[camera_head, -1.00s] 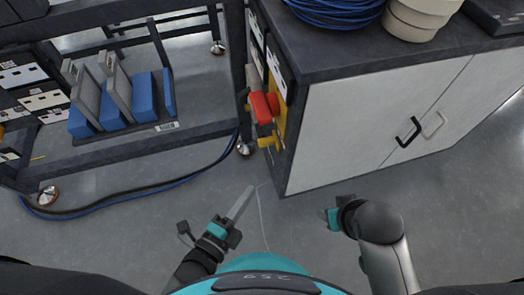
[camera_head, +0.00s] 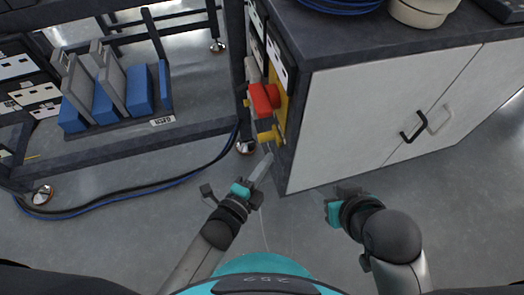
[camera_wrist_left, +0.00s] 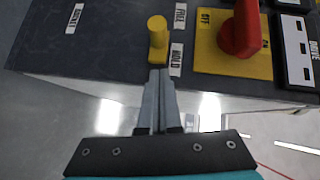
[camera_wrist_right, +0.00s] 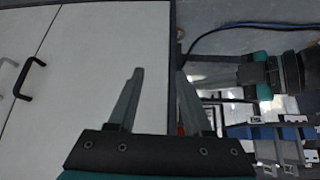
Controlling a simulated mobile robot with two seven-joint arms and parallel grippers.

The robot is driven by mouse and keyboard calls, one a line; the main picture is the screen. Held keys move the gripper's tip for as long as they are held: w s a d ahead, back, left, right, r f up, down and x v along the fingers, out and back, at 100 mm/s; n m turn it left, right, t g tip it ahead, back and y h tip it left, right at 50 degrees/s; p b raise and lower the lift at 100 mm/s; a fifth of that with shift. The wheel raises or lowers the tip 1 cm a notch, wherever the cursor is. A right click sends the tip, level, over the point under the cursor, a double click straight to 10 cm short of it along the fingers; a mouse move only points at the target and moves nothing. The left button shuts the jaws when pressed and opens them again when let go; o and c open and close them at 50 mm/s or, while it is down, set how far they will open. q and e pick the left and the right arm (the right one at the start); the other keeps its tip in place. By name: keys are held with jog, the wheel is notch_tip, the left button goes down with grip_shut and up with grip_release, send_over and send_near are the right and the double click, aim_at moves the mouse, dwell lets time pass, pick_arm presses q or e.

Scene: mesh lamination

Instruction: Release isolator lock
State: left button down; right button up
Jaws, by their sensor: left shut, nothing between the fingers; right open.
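The isolator is a red rotary handle (camera_head: 263,99) on a yellow plate (camera_head: 282,98) at the cabinet's end face. In the left wrist view the red handle (camera_wrist_left: 240,28) stands at upper right, its plate marked OFF and ON. A yellow peg (camera_wrist_left: 157,32) on a small yellow base stands left of it, beside FREE and HOLD labels. My left gripper (camera_wrist_left: 160,78) is shut and empty, its fingertips just below the peg's base in that view; contact cannot be told. My right gripper (camera_wrist_right: 158,78) is open and empty, in front of the cabinet doors.
The white cabinet (camera_head: 370,115) has a dark top holding a blue cable coil (camera_head: 340,5). A dark rack (camera_head: 150,143) with blue and grey blocks stands at left. Cables (camera_head: 120,195) lie on the floor. A SOCKET label (camera_wrist_left: 74,18) sits left of the peg.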

aim_at(269, 138)
pick_arm(q)
jog(key=shift+w+a+f+b, duration=0.2)
jog(key=shift+w+b, duration=0.1)
jog(key=shift+w, duration=0.4)
jog(key=shift+w+a+f+b, duration=0.15)
jog(key=shift+w+b, duration=0.15)
jog(key=shift+w, duration=0.35)
jog(key=shift+w+a+f+b, duration=0.1)
jog(key=shift+w+a+b, duration=0.15)
jog(key=shift+w, duration=0.45)
pick_arm(e)
jog(key=shift+w+a+t+y, duration=0.35)
jog(key=shift+w+a+t, duration=0.15)
jog(key=shift+a, duration=0.2)
jog(key=shift+w+a+t+y, duration=0.3)
jog(key=shift+w+a+t, duration=0.15)
jog(key=shift+a+t, duration=0.25)
jog(key=shift+w+a+t+y, duration=0.35)
jog(key=shift+w+a+t, duration=0.15)
jog(key=shift+a, duration=0.2)
jog(key=shift+r, duration=0.1)
